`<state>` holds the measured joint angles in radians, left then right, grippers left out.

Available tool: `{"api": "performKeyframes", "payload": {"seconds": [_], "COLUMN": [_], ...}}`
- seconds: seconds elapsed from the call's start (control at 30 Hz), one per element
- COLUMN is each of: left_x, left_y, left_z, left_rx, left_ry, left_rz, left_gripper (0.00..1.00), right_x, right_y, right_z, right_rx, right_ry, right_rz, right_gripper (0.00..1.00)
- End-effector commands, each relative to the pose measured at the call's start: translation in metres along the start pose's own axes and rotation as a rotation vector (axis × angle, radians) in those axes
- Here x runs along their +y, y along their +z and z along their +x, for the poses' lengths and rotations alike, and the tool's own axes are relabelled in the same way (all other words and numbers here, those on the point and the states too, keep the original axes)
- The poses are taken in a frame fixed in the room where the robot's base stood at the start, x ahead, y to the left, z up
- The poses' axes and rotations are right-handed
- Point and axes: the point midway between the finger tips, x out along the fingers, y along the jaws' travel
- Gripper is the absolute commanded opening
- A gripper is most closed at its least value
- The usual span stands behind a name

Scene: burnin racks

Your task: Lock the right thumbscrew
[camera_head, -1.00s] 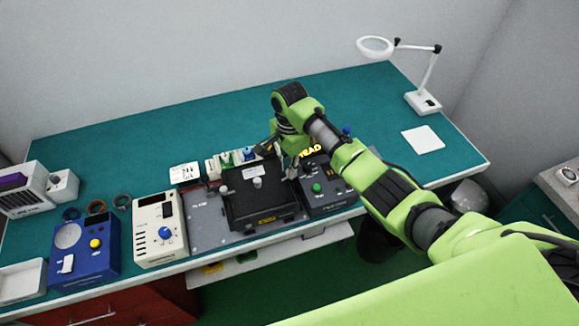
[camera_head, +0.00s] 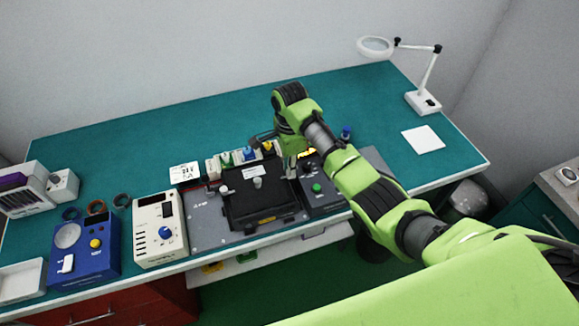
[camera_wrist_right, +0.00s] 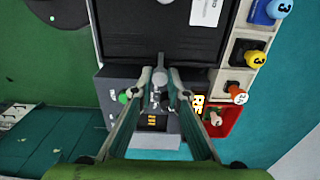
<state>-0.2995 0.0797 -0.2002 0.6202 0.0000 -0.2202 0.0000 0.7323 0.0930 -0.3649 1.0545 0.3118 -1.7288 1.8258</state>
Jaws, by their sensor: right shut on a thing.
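The black fixture (camera_head: 245,209) sits on a grey base plate (camera_head: 205,228) near the bench front, with a silver knob (camera_head: 257,183) on its top. My right gripper (camera_head: 290,169) points down at the fixture's right edge. In the right wrist view, my right gripper (camera_wrist_right: 160,88) has its two fingers close together around the small grey right thumbscrew (camera_wrist_right: 159,76), beside the black fixture (camera_wrist_right: 150,35). The fingers hide part of the thumbscrew, and its locked state cannot be told. My left gripper is not in view.
A dark control box (camera_head: 322,196) with a green button stands right of the fixture. Several coloured-top items in holders (camera_head: 232,158) stand behind it. A cream meter (camera_head: 158,232) and a blue device (camera_head: 85,252) stand to the left. The rear bench is clear.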

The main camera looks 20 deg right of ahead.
Motion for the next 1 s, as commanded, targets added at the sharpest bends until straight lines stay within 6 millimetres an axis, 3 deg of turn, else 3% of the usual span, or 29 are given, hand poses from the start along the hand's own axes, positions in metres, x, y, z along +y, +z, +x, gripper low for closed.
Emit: {"api": "performKeyframes", "payload": {"seconds": [0.07, 0.1, 0.17, 0.47, 0.63, 0.77, 1.0], "left_x": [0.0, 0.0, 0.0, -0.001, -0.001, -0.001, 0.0], "left_y": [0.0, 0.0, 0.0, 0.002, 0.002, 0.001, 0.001], "left_z": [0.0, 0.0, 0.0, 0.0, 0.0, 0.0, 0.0], "left_rx": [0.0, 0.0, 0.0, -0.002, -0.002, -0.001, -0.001], "left_ry": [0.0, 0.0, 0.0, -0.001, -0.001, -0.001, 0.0], "left_rz": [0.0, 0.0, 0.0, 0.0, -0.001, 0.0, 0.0], "left_gripper": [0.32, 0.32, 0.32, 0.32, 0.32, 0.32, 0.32], "right_x": [-0.001, -0.001, -0.001, -0.001, -0.001, -0.002, -0.002], "right_y": [-0.001, -0.001, -0.001, 0.0, 0.0, 0.001, 0.0], "right_z": [-0.001, -0.001, -0.001, -0.001, -0.011, -0.035, -0.095], "right_rx": [0.002, 0.002, 0.002, 0.0, -0.001, -0.002, -0.002], "right_ry": [-0.003, -0.003, -0.003, -0.001, -0.004, -0.007, -0.008], "right_rz": [0.001, 0.001, 0.001, -0.001, -0.001, -0.002, -0.001], "right_gripper": [0.0, 0.2, 0.32, 0.32, 0.32, 0.32, 0.32]}}
